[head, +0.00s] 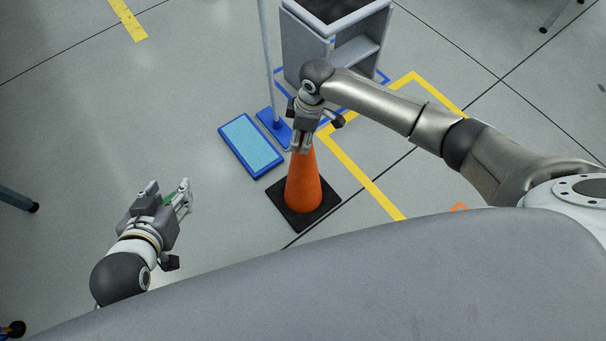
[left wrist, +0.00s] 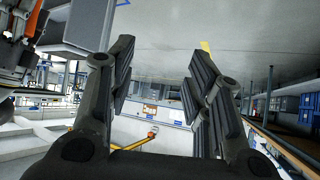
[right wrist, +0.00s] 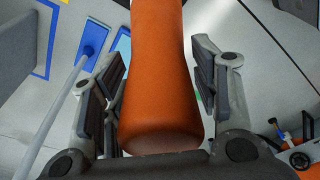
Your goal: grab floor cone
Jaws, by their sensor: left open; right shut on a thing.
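The orange floor cone (head: 303,185) stands upright on its black square base (head: 296,222) on the floor in the head view. My right gripper (head: 301,143) is at the top of the cone, coming down from above. In the right wrist view the cone (right wrist: 160,75) lies between the two fingers of the right gripper (right wrist: 160,95), which is shut on it near its tip. My left gripper (head: 186,195) is open and empty, left of the cone and apart from it. The left wrist view shows nothing between the fingers of the left gripper (left wrist: 160,95).
A light-blue mat with a blue rim (head: 223,128) lies left of the cone. A thin pole on a blue foot (head: 268,60) and a grey cabinet (head: 303,55) stand behind it. Yellow floor tape (head: 365,178) runs to its right. The floor at left is mostly clear.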

